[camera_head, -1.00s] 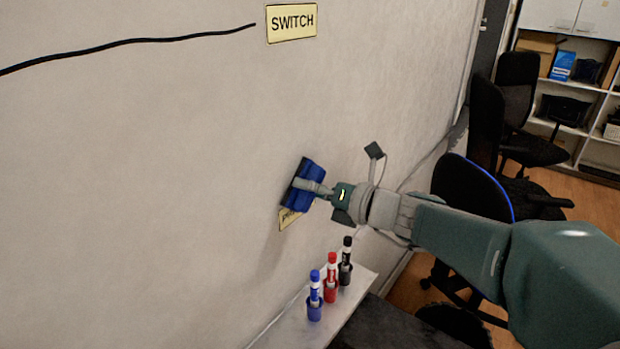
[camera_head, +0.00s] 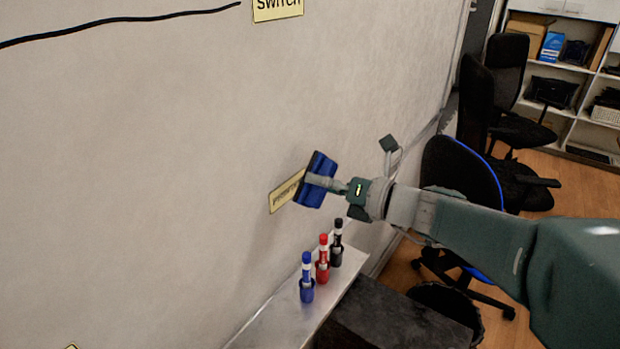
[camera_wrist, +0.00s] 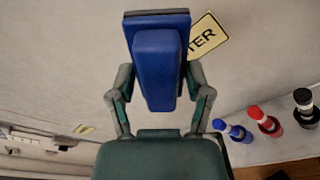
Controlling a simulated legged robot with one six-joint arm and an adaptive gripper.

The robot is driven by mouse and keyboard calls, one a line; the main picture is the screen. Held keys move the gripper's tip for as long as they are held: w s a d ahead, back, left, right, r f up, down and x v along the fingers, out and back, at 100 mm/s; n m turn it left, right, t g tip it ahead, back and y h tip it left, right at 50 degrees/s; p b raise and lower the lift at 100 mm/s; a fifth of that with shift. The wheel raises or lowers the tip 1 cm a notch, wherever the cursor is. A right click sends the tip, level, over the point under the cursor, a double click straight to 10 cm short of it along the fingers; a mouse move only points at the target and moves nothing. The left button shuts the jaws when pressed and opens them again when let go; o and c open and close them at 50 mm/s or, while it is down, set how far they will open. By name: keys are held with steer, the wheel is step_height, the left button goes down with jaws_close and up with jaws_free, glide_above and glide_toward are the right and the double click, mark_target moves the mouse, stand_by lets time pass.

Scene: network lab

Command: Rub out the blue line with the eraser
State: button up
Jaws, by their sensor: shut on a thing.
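My gripper (camera_head: 328,183) is shut on the blue eraser (camera_head: 315,180), which has a dark pad facing the whiteboard (camera_head: 150,180). In the wrist view the eraser (camera_wrist: 158,65) stands between the two fingers, partly over the label that ends in "TER" (camera_wrist: 208,38). In the head view this label (camera_head: 284,192) is just left of the eraser. I cannot tell whether the pad touches the board. No blue line shows in either view; a black line (camera_head: 120,24) runs from the left edge to the "SWITCH" label (camera_head: 277,8).
A ledge (camera_head: 275,318) below the board holds a blue marker (camera_head: 306,278), a red marker (camera_head: 322,260) and a black marker (camera_head: 337,243) in holders. Office chairs (camera_head: 460,175) and a shelf (camera_head: 565,85) stand at the right. The board's lower left is mostly clear.

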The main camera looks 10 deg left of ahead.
steer(key=shift+s+d, duration=0.25)
steer(key=shift+d, duration=0.4)
steer(key=shift+v, duration=1.5)
steer(key=shift+s+f, duration=0.1)
steer(key=shift+f, duration=0.1)
